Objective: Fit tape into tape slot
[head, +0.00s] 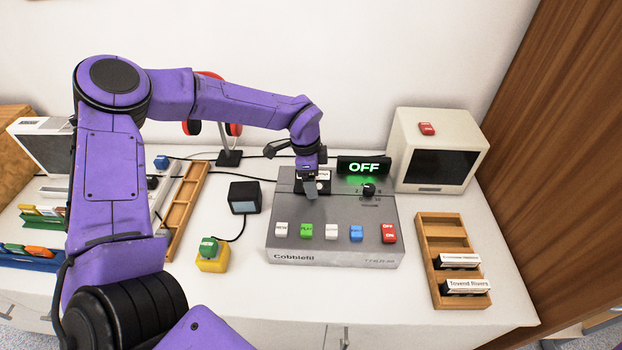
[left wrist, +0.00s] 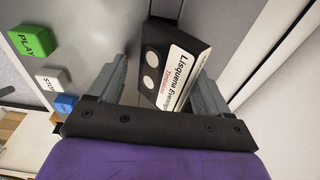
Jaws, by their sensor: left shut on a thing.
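The tape (left wrist: 175,62), black with a white label reading "Lisquena Evening", sits between the fingers of my left gripper (left wrist: 160,95) in the left wrist view, tilted relative to them. In the head view my left gripper (head: 311,188) points down over the back part of the grey player (head: 284,211). A bit of the tape's white label (head: 324,175) shows beside the fingers. The arm and gripper hide the tape slot in the head view, and I cannot tell whether the tape is in it. My right gripper is not in view.
The player has coloured buttons (head: 331,230) in front and a green lit OFF sign (head: 363,167) behind. A wooden rack (head: 431,237) with two tapes stands right, below a beige monitor (head: 402,140). A yellow box with a green button (head: 212,262) and small black box (head: 244,192) stand left.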

